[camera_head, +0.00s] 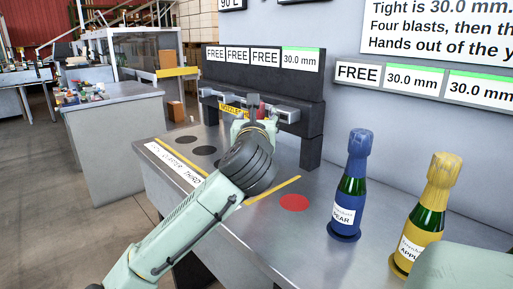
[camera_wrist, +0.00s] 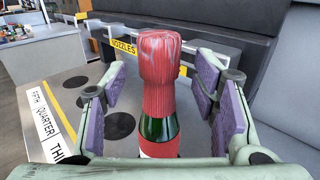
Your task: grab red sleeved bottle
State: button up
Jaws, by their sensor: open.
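The red sleeved bottle (camera_wrist: 159,90) stands upright between my gripper's pads in the wrist view. Its red foil sleeve covers the top and neck, with green glass and a red label below. In the head view only a little of its red sleeve (camera_head: 261,111) shows behind my gripper (camera_head: 252,112). In the wrist view my gripper (camera_wrist: 160,108) is open, with one purple-padded finger on each side of the bottle and visible gaps to both. The bottle's lower part is hidden by the gripper's body.
A blue-sleeved bottle (camera_head: 352,186) and a yellow-sleeved bottle (camera_head: 425,215) stand at the right of the metal table (camera_head: 265,240). A dark nozzle rack (camera_head: 262,80) stands behind. A red disc (camera_head: 294,202) and dark discs (camera_head: 203,151) mark the tabletop.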

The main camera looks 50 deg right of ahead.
jog(key=shift+x, duration=1.5)
jog(key=shift+r, duration=0.1)
jog(key=shift+c, duration=0.3)
grip_shut()
